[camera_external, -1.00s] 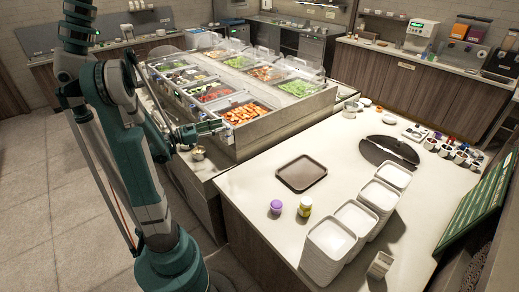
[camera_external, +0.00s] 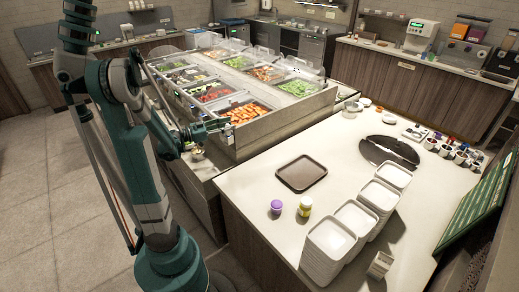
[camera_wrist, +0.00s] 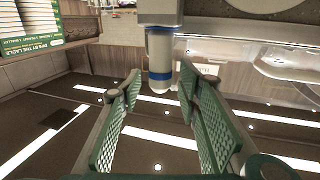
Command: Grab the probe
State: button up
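A pale grey cylinder with blue bands (camera_wrist: 160,48), which looks like the probe, hangs upright in the wrist view. Its lower end shows between the tips of my gripper (camera_wrist: 159,84). The two green meshed fingers are apart, one on each side, with a visible gap to the cylinder. I cannot tell whether it lies between the fingers or a little beyond them. In the external view my gripper (camera_external: 221,125) is at the near side of the salad bar, by the tray of orange food. The probe cannot be made out there.
The salad bar (camera_external: 265,122) stands close to my gripper. A small metal pot (camera_external: 198,154) is below my forearm.

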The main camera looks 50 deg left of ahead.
dwell(0.4)
jog(key=c, duration=1)
jog(key=shift+r, duration=0.2)
jog(key=shift+r+p, duration=1.75)
jog(key=shift+r, duration=3.05)
